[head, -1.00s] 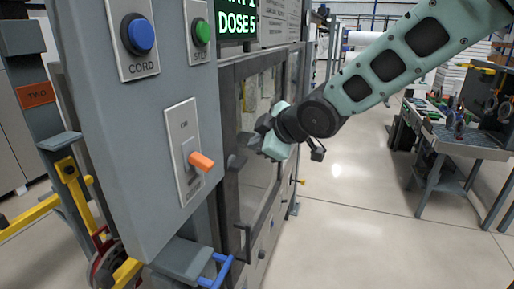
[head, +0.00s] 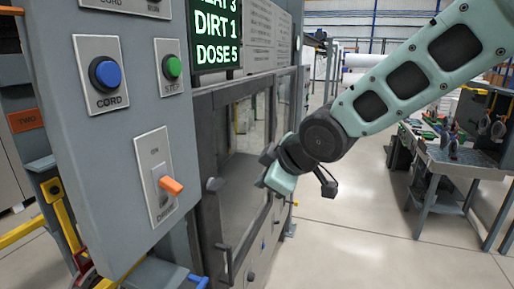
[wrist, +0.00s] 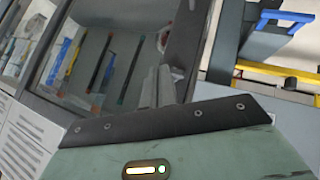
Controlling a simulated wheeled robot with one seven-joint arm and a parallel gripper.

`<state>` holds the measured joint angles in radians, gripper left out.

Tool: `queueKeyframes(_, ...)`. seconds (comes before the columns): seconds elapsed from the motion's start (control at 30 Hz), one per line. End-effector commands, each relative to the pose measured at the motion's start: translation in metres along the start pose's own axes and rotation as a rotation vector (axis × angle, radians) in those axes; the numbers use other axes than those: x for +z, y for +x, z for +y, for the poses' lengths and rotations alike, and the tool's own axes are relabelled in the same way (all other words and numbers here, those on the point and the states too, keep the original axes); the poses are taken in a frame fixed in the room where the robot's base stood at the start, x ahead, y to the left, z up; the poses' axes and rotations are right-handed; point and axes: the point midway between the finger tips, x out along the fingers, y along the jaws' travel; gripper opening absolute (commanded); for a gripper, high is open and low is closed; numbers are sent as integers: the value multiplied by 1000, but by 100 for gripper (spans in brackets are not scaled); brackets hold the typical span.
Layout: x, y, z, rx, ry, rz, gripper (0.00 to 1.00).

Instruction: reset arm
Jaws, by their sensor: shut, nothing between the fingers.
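My arm reaches in from the upper right in the head view. My gripper, at the end of the mint wrist (head: 280,180), is beside the front of the grey machine; its fingers are hard to make out there. In the wrist view the grey fingertips (wrist: 156,85) are together and empty, with the machine's window behind them. An orange lever switch (head: 171,186) sits on the grey control panel (head: 120,215), to the left of and apart from my gripper.
The panel also has a blue CORD button (head: 105,73) and a green STEP button (head: 172,67). A lit display (head: 217,35) reads DIRT 1, DOSE 5. A workbench (head: 450,150) with tools stands at right. Open floor (head: 350,240) lies between it and the machine.

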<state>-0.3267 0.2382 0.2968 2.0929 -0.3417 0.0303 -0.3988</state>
Motion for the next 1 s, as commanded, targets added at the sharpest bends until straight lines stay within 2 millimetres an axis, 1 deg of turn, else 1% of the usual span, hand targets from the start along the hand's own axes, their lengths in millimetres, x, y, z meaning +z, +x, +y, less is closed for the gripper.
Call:
queueKeyframes(0.03,29,4,-33,-38,59,-61,0)
queueKeyframes(0.07,43,2,-50,-61,100,-102,0)
queueKeyframes(0.1,63,-2,-72,-90,157,-158,0)
queueKeyframes(0.17,92,-10,-106,-132,240,-245,0)
queueKeyframes(0.2,110,-16,-127,-158,293,-303,0)
queueKeyframes(0.27,137,-26,-158,-192,366,-387,0)
queueKeyframes(0.3,154,-32,-177,-211,413,-441,0)
queueKeyframes(0.4,189,-50,-217,-249,510,-562,0)
queueKeyframes(0.5,212,-64,-245,-273,579,-649,0)
queueKeyframes(0.6,225,-74,-260,-286,618,-701,0)
queueKeyframes(0.67,228,-77,-264,-289,629,-716,0)
queueKeyframes(1.0,228,-79,-264,-290,633,-721,0)
